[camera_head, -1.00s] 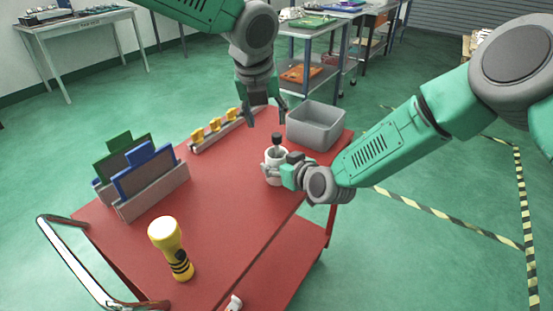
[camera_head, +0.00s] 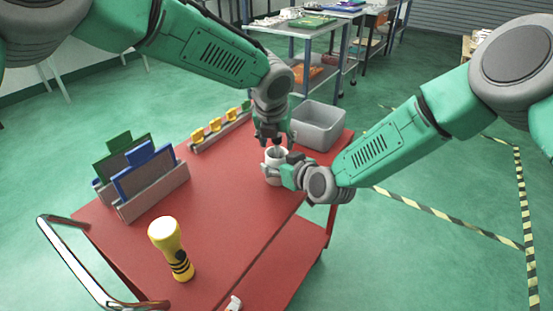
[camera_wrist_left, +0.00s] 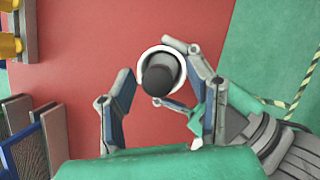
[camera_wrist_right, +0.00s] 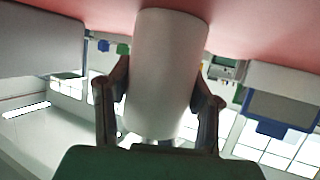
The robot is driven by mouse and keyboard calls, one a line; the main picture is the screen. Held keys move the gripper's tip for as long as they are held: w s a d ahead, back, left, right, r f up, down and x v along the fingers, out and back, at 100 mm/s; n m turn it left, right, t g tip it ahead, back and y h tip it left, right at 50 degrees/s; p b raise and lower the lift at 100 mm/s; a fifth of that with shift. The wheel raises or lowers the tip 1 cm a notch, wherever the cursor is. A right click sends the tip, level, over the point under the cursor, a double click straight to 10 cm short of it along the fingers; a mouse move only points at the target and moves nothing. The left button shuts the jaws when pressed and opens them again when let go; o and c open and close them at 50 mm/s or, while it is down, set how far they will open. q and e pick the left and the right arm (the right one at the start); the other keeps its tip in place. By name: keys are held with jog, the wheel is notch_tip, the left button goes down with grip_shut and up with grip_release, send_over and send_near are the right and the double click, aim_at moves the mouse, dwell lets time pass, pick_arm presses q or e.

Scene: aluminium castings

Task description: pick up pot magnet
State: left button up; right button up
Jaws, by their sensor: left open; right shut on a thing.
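The pot magnet (camera_wrist_left: 158,82) shows in the left wrist view as a dark round knob with a grey body, standing in a white cup (camera_wrist_left: 144,64). The cup stands on the red cart top in the head view (camera_head: 272,178). My right gripper (camera_head: 277,174) is shut on the cup; in the right wrist view its fingers clasp both sides of the cup (camera_wrist_right: 165,75). My left gripper (camera_head: 277,139) is open above the cup. In the left wrist view its fingers stand either side of the knob, apart from it. In the head view the left gripper mostly hides the magnet.
A grey bin (camera_head: 318,127) stands just behind the cup. A rack with yellow pieces (camera_head: 215,127) lies behind left. Blue and green panels (camera_head: 145,172) stand in a holder at the left. A yellow flashlight (camera_head: 170,247) stands in front. The red cart's middle (camera_head: 220,195) is clear.

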pick_arm(q)
jog(key=shift+x, duration=0.75)
grip_shut()
jog(key=shift+r, duration=0.1)
notch_tip(320, 180, up, 10)
pick_arm(e)
jog(key=o, duration=1.3)
